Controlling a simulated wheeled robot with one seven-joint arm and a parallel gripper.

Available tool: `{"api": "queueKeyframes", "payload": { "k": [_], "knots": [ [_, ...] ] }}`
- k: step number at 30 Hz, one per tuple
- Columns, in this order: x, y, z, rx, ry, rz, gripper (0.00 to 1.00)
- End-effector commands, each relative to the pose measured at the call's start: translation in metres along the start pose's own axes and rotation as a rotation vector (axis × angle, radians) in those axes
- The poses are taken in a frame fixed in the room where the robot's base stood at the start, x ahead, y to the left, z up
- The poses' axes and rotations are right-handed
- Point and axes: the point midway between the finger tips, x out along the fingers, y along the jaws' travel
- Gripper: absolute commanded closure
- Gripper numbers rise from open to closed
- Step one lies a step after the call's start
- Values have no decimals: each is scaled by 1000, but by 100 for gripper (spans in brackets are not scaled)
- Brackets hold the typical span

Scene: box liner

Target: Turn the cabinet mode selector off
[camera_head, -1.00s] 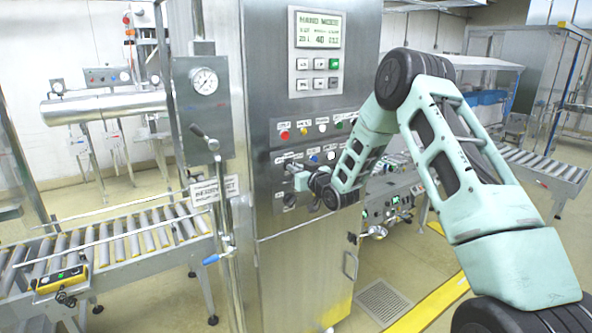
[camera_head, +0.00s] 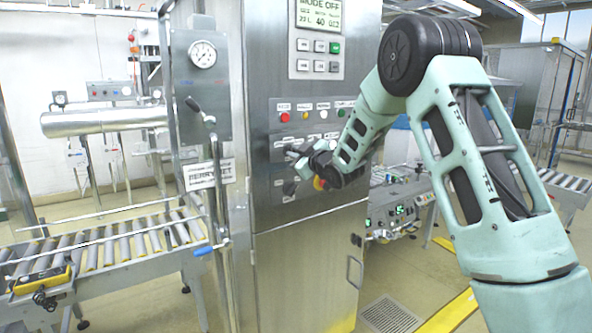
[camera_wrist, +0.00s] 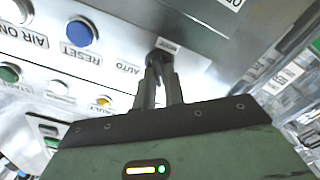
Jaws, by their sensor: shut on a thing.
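The steel cabinet (camera_head: 258,110) stands in the middle of the head view. Its display (camera_head: 320,22) reads "MODE OFF". The black mode selector knob (camera_wrist: 161,56) sits on the cabinet's panel in the wrist view, beside printed labels including "MODE" and "AUTO". My gripper (camera_wrist: 160,80) is shut on this knob, its two narrow fingers pressed to its sides. In the head view my gripper (camera_head: 298,160) is at the panel's lower row, where my wrist hides most of the knob.
A blue RESET button (camera_wrist: 81,32) and other buttons lie close to the left of my fingers in the wrist view. A red button (camera_head: 285,117) is above my gripper. A roller conveyor (camera_head: 110,245) stands left of the cabinet. A door handle (camera_head: 354,271) projects below.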

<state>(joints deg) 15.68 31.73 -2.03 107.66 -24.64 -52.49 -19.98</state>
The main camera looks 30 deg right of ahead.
Motion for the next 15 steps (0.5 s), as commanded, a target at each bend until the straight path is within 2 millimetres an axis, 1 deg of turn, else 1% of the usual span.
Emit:
{"api": "queueKeyframes", "payload": {
  "k": [1,6,15],
  "knots": [
    [0,-4,4,-30,3,0,100],
    [0,-3,2,-104,1,0,100],
    [0,-1,0,-158,0,-1,100]
  ]
}}
